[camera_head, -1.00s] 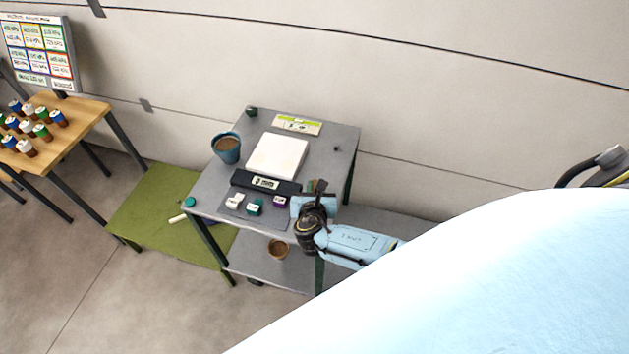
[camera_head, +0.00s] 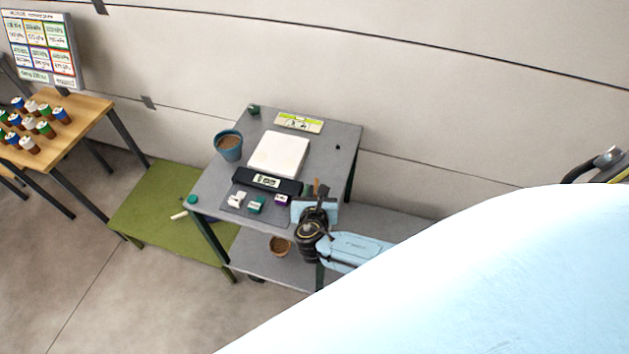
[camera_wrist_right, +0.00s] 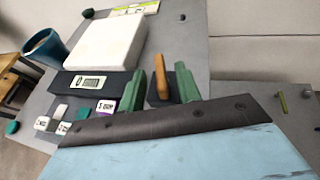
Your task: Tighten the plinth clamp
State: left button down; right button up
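My right gripper (camera_head: 316,196) is at the front right corner of the grey table (camera_head: 345,140). In the right wrist view its two green fingers (camera_wrist_right: 160,88) stand apart. An upright orange-brown lever-like piece (camera_wrist_right: 162,86) shows between them, possibly the clamp's handle, with a dark block beside it. Gaps show on both sides of the piece; I cannot tell whether a finger touches it. The clamp itself is not clearly recognizable. A white square slab (camera_head: 278,154) lies on the table behind a dark display unit (camera_head: 267,181). My left gripper is not in view.
A blue pot (camera_head: 229,146) stands at the table's left edge. Several small blocks (camera_head: 256,204) lie in front of the display. A brown pot (camera_head: 280,246) is on the lower shelf. A green platform (camera_head: 160,205) and a wooden table (camera_head: 75,120) with jars are left.

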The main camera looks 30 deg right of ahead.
jog(key=v, duration=1)
jog(key=shift+s+r+p, duration=0.2)
jog(key=shift+s+p, duration=0.05)
jog(key=shift+p, duration=0.15)
jog(key=shift+a, duration=0.1)
